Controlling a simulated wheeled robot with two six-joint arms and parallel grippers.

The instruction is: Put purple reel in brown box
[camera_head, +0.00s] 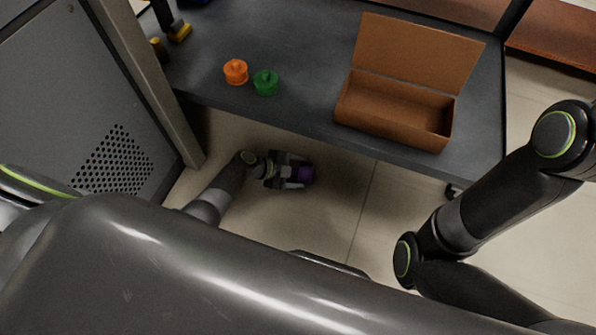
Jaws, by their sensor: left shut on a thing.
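The purple reel (306,173) is between the fingers of my left gripper (298,174), which is shut on it. The gripper hides part of the reel. In the picture, both are just in front of the table's front edge, over the floor, left of and below the box. The brown box (364,115) stands on the table at the right with its lid (415,52) raised at the back. No reel shows inside it. My right arm comes in from the right, and its gripper is not in view.
An orange reel (236,72) and a green reel (266,83) stand on the dark table (300,40), left of the box. A yellow and dark object (179,31) is at the table's far left. A grey perforated cabinet (90,110) and a post stand at the left.

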